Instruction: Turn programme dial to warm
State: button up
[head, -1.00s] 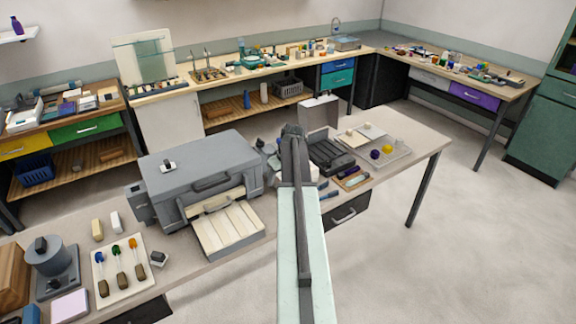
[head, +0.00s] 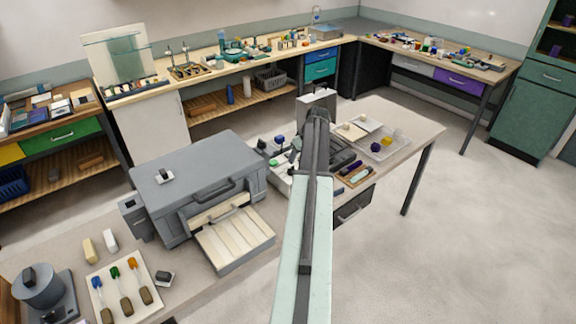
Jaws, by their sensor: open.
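I cannot make out which part is the programme dial; no dial face or "warm" mark is readable. A grey kiln-like box (head: 190,168) stands on the near bench, with a small grey control box (head: 133,214) at its left side. A white unit with a dark blue knob (head: 278,140) stands right of the box, partly behind my arm. A round grey device with a dark top knob (head: 38,286) is at the lower left. My arm reaches up the middle of the view, its far end over the bench. My gripper's fingers are hidden beyond it.
A slatted cream tray (head: 236,240) juts from the grey box's front. A white board with several coloured-tip tools (head: 146,272) lies at its lower left. A pale tray (head: 385,148) and a small wooden tray (head: 355,175) lie right of my arm. The floor at right is clear.

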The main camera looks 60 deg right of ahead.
aim_at(292, 167)
jog(key=b+x, duration=0.6)
jog(key=x, duration=0.2)
jog(key=shift+w+a+b, duration=0.1)
jog(key=shift+w+b, duration=0.1)
jog(key=shift+b, duration=0.2)
jog(key=shift+r, duration=0.1)
grip_shut()
